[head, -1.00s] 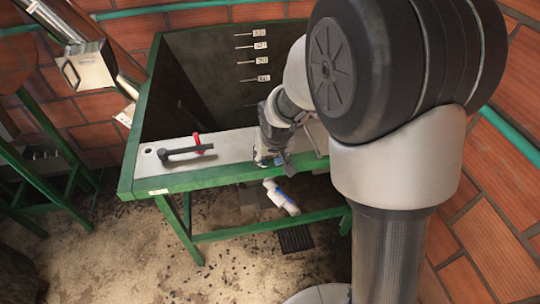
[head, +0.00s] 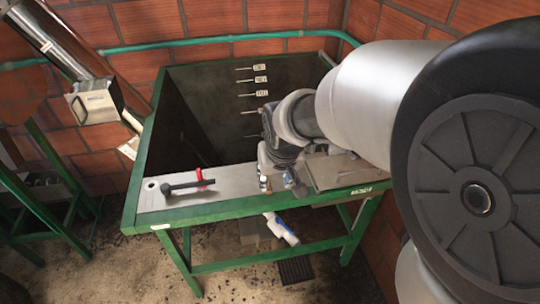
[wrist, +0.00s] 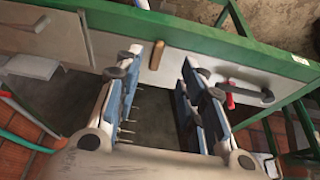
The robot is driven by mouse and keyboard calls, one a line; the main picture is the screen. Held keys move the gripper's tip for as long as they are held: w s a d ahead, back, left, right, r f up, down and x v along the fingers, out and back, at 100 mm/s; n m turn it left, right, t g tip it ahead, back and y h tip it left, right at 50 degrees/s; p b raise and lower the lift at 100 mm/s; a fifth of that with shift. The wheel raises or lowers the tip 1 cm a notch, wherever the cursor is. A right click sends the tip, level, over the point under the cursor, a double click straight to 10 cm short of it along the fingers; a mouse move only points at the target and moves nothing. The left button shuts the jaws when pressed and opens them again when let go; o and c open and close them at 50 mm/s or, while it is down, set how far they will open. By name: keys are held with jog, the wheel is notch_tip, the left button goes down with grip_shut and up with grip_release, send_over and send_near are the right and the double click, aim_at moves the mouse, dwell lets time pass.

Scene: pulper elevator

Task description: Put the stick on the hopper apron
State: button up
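A short brown piece (wrist: 156,56), which I take to be the stick, shows in the wrist view against the grey hopper apron (wrist: 205,68), between my fingertips. Narrow gaps show on both sides of it, so it does not look pinched. A small tan spot (head: 263,182) at my fingertips in the head view may be the same piece. My gripper (wrist: 160,54) is open, its blue-sided fingers apart. In the head view my gripper (head: 277,186) is at the front edge of the apron (head: 225,181). The rest of the apron's middle is partly hidden by my gripper.
A black lever with a red part (head: 183,187) lies on the apron's left. A grey panel (head: 335,171) is on its right. The green-framed hopper (head: 200,130) is open behind. A white and blue pipe (head: 281,229) hangs below. A metal chute (head: 97,101) stands left.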

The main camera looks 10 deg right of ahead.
jog(key=s+d+r, duration=0.1)
jog(key=s+r, duration=0.2)
jog(key=s, duration=0.8)
jog(key=s+d+r, duration=0.1)
jog(key=s+r, duration=0.3)
jog(key=s, duration=0.7)
jog(key=shift+s+d+r, duration=0.25)
jog(key=shift+s, duration=0.05)
